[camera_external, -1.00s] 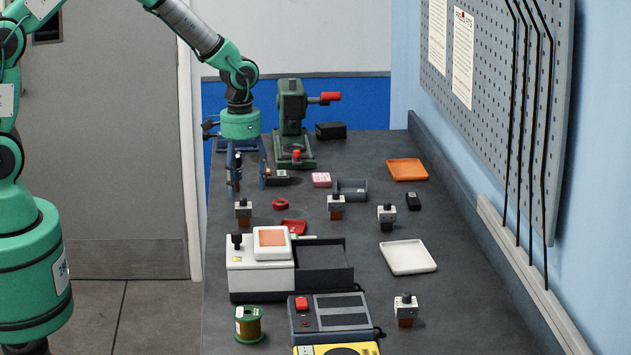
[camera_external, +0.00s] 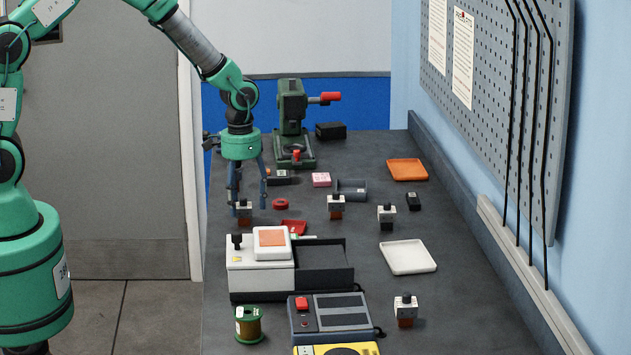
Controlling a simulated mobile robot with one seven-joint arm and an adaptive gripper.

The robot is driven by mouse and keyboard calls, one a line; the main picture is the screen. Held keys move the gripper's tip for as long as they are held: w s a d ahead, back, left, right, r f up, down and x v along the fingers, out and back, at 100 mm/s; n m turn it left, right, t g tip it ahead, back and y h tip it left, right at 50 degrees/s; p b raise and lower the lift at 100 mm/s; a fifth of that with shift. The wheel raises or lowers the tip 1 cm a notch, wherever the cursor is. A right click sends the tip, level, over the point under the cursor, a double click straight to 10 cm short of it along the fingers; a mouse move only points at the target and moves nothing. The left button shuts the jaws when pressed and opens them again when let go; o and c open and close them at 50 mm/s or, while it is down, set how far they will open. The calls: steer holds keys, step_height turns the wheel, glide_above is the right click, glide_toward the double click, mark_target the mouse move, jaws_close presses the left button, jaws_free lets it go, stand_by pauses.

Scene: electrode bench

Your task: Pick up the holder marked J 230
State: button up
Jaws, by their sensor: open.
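One holder (camera_external: 244,212) is at the left, directly under my gripper. Others are the middle holder (camera_external: 336,206), the right holder (camera_external: 387,217) and the front right holder (camera_external: 405,310). The markings are too small to read, so I cannot tell which is J 230. My gripper (camera_external: 248,207) points down, open, with its fingers around or just in front of the left holder's top. I cannot tell whether they touch it.
A white device (camera_external: 258,279) with a dark tray stands in front of the left holder. A red ring (camera_external: 280,204) and a red dish (camera_external: 293,227) lie to its right. A green press (camera_external: 292,120) stands behind. A white tray (camera_external: 408,257) and orange tray (camera_external: 407,169) lie right.

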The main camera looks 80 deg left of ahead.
steer(key=shift+c, duration=0.5)
jaws_close()
steer(key=shift+r, duration=0.15)
steer(key=shift+w+r, duration=0.1)
steer(key=shift+r, duration=0.4)
steer(key=shift+s+d+r+p, duration=0.1)
steer(key=shift+s+r+p, duration=0.1)
steer(key=shift+r, duration=0.4)
steer(key=shift+s+d+r+p, duration=0.1)
steer(key=shift+s+r+p, duration=0.1)
steer(key=shift+r, duration=0.4)
steer(key=s+d, duration=0.2)
steer(key=s, duration=0.5)
steer(key=s+d+r+p, duration=0.1)
steer(key=s+d, duration=0.2)
steer(key=s, duration=0.4)
steer(key=shift+s+r, duration=0.15)
steer(key=shift+s, duration=0.05)
